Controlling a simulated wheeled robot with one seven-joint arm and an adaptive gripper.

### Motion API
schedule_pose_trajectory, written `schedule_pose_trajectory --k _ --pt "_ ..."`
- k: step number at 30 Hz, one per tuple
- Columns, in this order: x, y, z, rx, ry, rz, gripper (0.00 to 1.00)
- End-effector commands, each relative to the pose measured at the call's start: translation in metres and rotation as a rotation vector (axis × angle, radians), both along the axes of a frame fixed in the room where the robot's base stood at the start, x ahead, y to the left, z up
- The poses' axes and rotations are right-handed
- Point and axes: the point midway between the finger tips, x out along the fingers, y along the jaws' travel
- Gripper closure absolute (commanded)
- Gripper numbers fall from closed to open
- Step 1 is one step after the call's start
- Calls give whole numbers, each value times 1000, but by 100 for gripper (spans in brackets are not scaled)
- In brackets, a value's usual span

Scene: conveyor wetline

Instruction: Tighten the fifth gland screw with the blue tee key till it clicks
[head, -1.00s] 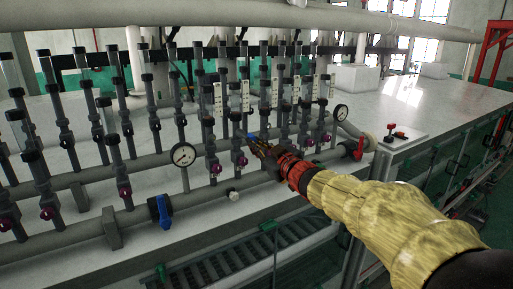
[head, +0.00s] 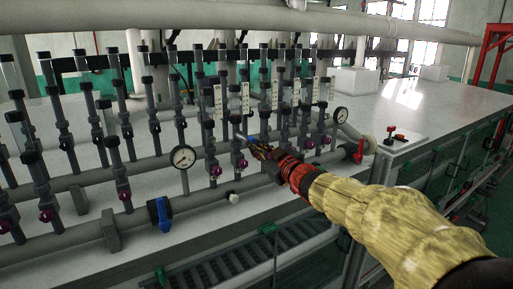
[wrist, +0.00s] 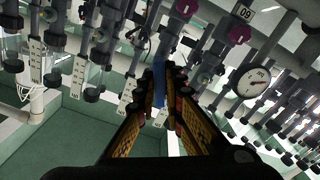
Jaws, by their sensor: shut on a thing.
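My gripper (head: 262,149) is shut on the blue tee key (head: 254,137) in front of the row of upright valve tubes. In the head view a thin pale shaft points from the key to the left, beside a tube. In the wrist view the blue key (wrist: 159,76) stands between the fingertips of my gripper (wrist: 160,92). Several valves carry magenta knobs, one below my gripper (head: 216,171) and one near the key in the wrist view (wrist: 186,8). I cannot tell which gland screw is the fifth, or whether the key touches one.
A round gauge (head: 184,157) stands left of my gripper and another gauge (head: 341,114) right of it. A blue-handled valve (head: 161,213) and a red-handled valve (head: 358,151) sit on the lower pipes. The white bench top (head: 425,105) is mostly clear at the right.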

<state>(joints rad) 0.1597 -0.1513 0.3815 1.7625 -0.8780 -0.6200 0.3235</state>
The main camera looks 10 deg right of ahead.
Motion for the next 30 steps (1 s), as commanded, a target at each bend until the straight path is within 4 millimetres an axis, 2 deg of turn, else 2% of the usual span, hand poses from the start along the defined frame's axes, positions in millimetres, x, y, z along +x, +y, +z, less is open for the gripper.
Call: schedule_pose_trajectory --k 30 --pt "-6 -2 0 0 -1 0 100"
